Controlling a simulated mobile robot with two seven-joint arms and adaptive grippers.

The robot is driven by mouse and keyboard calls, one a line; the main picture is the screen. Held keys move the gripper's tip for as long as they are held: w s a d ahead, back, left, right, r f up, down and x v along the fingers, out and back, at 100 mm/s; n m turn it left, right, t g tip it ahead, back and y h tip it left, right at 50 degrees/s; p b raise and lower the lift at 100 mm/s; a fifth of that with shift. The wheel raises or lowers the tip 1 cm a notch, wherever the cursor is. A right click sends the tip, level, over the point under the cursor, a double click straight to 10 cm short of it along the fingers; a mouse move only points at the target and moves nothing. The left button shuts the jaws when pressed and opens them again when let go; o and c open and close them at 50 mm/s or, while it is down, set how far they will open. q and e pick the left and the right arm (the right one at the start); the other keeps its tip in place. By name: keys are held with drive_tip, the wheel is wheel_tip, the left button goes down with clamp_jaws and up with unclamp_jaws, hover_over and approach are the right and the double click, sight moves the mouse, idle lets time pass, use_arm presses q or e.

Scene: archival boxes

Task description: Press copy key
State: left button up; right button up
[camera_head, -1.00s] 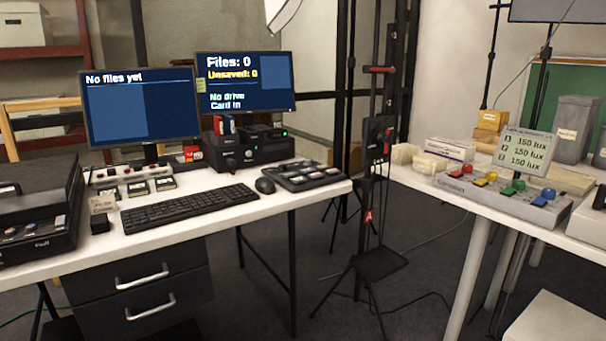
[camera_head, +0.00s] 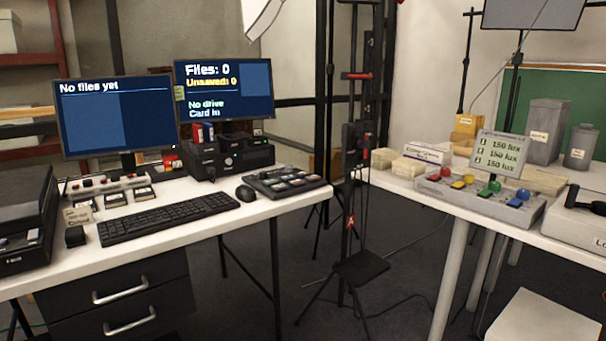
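A dark keypad with several keys (camera_head: 285,182) lies at the right end of the left white desk, next to the mouse (camera_head: 245,193). Its key labels are too small to read, so I cannot tell which one is a copy key. A black keyboard (camera_head: 168,218) lies left of the mouse. The right monitor (camera_head: 224,90) reads "Files: 0", "Unsaved: 0", "No drive", "Card in". The left monitor (camera_head: 115,115) reads "No files yet". Neither of my grippers shows in the head view.
The left desk (camera_head: 170,250) has drawers below and a black device (camera_head: 25,225) at its left end. A black stand (camera_head: 355,200) fills the gap between the desks. The right table (camera_head: 400,190) bears a box with coloured knobs (camera_head: 478,200).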

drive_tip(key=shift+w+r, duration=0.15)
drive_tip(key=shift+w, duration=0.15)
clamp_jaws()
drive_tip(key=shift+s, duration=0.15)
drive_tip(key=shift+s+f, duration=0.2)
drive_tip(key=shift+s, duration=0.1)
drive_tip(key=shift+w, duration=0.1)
